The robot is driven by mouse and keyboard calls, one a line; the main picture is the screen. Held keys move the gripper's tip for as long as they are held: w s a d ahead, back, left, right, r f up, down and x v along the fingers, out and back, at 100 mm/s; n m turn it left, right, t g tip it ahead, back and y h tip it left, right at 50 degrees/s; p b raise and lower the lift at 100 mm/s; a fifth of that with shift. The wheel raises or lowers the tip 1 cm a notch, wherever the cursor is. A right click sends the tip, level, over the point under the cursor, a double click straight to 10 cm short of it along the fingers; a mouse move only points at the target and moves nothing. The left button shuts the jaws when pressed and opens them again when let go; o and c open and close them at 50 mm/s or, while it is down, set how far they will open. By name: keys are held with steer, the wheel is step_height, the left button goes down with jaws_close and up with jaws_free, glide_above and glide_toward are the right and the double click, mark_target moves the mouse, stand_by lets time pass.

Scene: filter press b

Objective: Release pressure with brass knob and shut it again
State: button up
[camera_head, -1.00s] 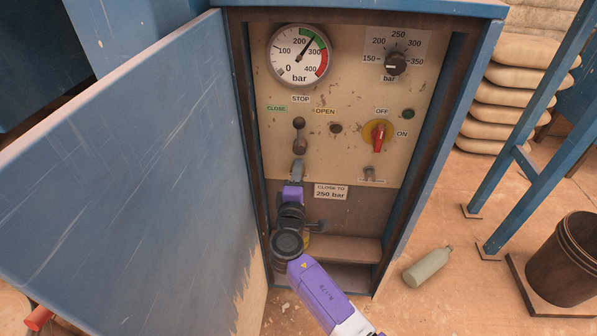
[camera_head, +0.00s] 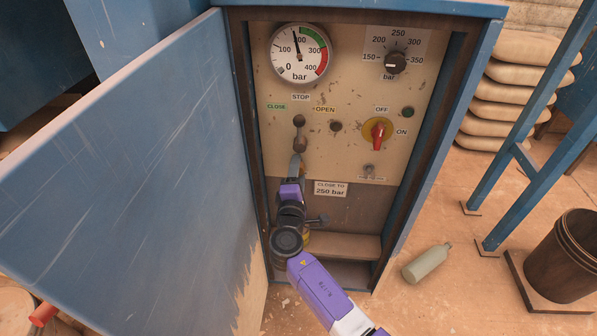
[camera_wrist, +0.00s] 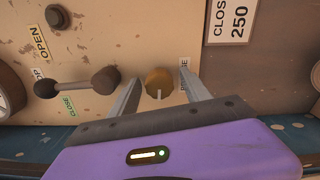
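The brass knob (camera_wrist: 159,80) is round with a pale mark at its lower edge. In the wrist view it lies between the two fingertips of my gripper (camera_wrist: 160,76), with a gap on each side. My gripper is open around it, not visibly touching. In the head view my gripper (camera_head: 297,165) is in front of the panel below the lever, and only a sliver of the knob (camera_head: 303,168) shows. The round pressure gauge (camera_head: 299,54) has its needle just left of upright, a little under 200 bar.
A lever (camera_head: 300,134) with CLOSE/STOP/OPEN labels sits just above my gripper. A red switch (camera_head: 377,135) on yellow and a black dial (camera_head: 395,64) are to the right. A "CLOSE TO 250 bar" label (camera_head: 331,190) is nearby. The open blue door (camera_head: 130,170) stands left.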

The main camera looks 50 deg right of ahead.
steer(key=shift+s, duration=0.1)
steer(key=v, duration=0.7)
steer(key=shift+s+a+p, duration=0.15)
steer(key=shift+a+p, duration=0.15)
steer(key=shift+p, duration=0.1)
stand_by(1.3)
steer(key=w+d+n+p, duration=0.4)
steer(key=n+p, duration=0.4)
steer(key=n, duration=0.4)
steer(key=shift+w+d+r+p, duration=0.2)
steer(key=shift+w+d+p, duration=0.1)
steer(key=shift+d, duration=0.55)
